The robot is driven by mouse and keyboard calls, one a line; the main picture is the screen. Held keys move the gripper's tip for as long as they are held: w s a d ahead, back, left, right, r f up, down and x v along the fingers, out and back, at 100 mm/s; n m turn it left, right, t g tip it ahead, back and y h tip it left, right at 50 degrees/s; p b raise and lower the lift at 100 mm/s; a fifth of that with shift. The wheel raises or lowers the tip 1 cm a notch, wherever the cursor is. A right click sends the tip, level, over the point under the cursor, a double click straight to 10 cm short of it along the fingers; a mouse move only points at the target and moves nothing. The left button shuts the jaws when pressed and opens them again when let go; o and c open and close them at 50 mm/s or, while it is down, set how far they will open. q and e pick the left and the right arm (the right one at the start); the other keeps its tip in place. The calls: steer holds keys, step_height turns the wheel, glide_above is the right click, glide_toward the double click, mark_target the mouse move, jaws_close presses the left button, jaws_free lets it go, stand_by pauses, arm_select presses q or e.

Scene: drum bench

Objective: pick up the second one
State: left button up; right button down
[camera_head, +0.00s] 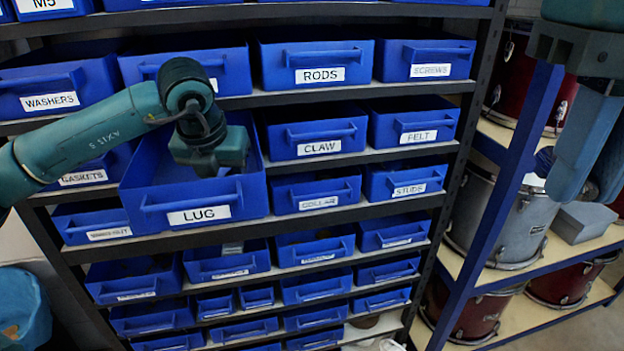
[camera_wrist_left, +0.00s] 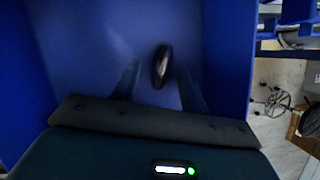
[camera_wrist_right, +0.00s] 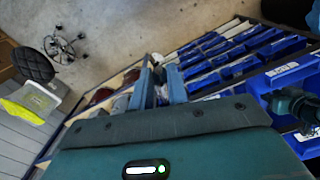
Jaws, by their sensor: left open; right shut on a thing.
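The LUG bin (camera_head: 150,190) is blue and pulled out from the rack. My left gripper (camera_head: 215,165) reaches down into it; its fingertips are hidden by the bin in the head view. In the left wrist view a small dark, shiny oval lug (camera_wrist_left: 161,66) lies on the bin floor, between and just beyond the open fingers (camera_wrist_left: 157,88). My right gripper (camera_head: 583,175) is at the upper right, in front of the drum shelf. It is shut on a small pale thing (camera_wrist_right: 158,60), which shows only in part between its fingers in the right wrist view.
Labelled blue bins, such as CLAW (camera_head: 315,133) and RODS (camera_head: 315,65), fill the dark rack. The bin's walls stand close around my left gripper.

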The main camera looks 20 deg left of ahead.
arm_select(q)
jaws_close()
stand_by(0.4)
steer(key=shift+r, duration=0.1)
